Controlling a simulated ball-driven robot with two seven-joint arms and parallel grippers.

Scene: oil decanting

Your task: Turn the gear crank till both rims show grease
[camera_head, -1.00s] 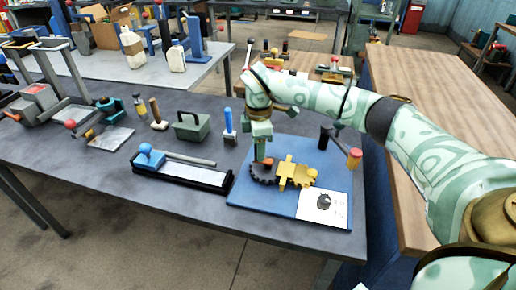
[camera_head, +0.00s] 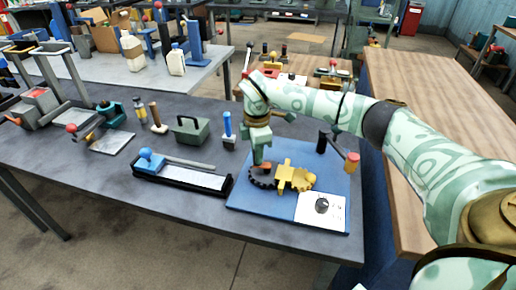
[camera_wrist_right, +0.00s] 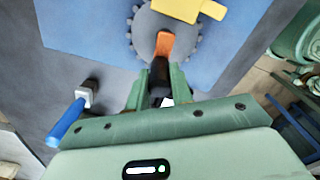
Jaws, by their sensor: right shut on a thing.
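A dark toothed gear (camera_head: 258,184) and a yellow gear (camera_head: 304,181) sit side by side on a blue board (camera_head: 245,202), with a yellow bracket (camera_head: 285,173) over where they meet. My right gripper (camera_head: 260,162) is over the dark gear. In the right wrist view its fingers (camera_wrist_right: 158,90) are shut on the black handle (camera_wrist_right: 159,72) of the orange crank arm (camera_wrist_right: 164,44), which lies across the dark gear. Grease on the rims is too small to make out. My left gripper is not in view.
A white panel with a black knob (camera_head: 321,205) is at the board's front right. A blue-handled tool (camera_head: 228,128), a green caddy (camera_head: 190,131) and a black tray (camera_head: 182,181) stand left of the board.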

